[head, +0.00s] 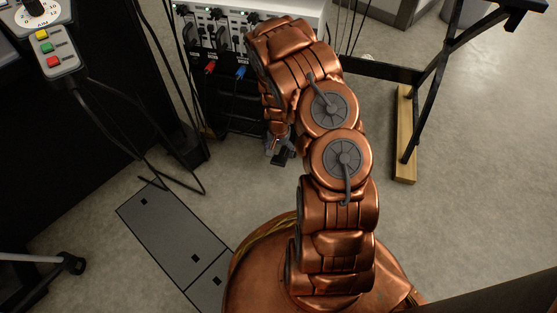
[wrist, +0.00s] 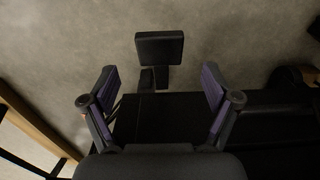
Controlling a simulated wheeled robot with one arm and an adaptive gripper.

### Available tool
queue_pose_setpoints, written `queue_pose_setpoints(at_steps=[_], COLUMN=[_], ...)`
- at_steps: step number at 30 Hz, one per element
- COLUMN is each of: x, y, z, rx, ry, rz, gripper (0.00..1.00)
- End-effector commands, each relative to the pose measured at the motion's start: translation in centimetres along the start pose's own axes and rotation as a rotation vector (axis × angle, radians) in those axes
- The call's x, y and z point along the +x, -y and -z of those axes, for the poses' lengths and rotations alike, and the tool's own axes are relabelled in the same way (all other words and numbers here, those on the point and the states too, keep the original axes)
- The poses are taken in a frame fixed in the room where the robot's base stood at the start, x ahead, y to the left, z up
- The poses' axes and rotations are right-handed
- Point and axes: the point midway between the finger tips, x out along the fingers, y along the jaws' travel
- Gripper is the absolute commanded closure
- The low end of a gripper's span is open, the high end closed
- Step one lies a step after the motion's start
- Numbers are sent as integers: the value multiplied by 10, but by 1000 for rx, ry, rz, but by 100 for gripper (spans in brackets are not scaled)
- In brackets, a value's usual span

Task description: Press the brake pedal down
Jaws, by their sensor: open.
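The pedal shows in the wrist view as a black rectangular pad (wrist: 160,47) on a short dark stem, above the grey floor. My gripper (wrist: 160,82) is open, with its two purple-lined fingers wide apart to the left and right of the pad's line. The pad appears beyond the fingertips and nothing is between the fingers' grip. In the head view my gripper (head: 281,150) hangs low below the bent copper arm, beside the dark rack. I cannot make out the pedal clearly in the head view; the arm and gripper crowd that spot.
A light instrument box (head: 222,22) with red and blue plugs tops the dark rack. A button box (head: 54,52) and black cables are at left. A grey floor plate (head: 170,235) lies lower left. A wooden beam (head: 405,135) is at right, with open floor beyond.

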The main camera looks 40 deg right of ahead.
Motion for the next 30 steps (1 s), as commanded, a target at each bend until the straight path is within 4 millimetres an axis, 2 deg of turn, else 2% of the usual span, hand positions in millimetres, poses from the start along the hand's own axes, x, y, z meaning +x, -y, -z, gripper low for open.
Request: queue_pose_setpoints(at_steps=[1, 3, 9, 20, 30], x=[12, 23, 47, 52, 52], y=[0, 0, -1, 0, 0], z=[-1, -1, -1, -1, -1], rx=[-1, -2, -2, -1, -2], ry=[2, 3, 2, 2, 2], rz=[-1, -2, -2, -1, -1], gripper=[12, 12, 12, 14, 49])
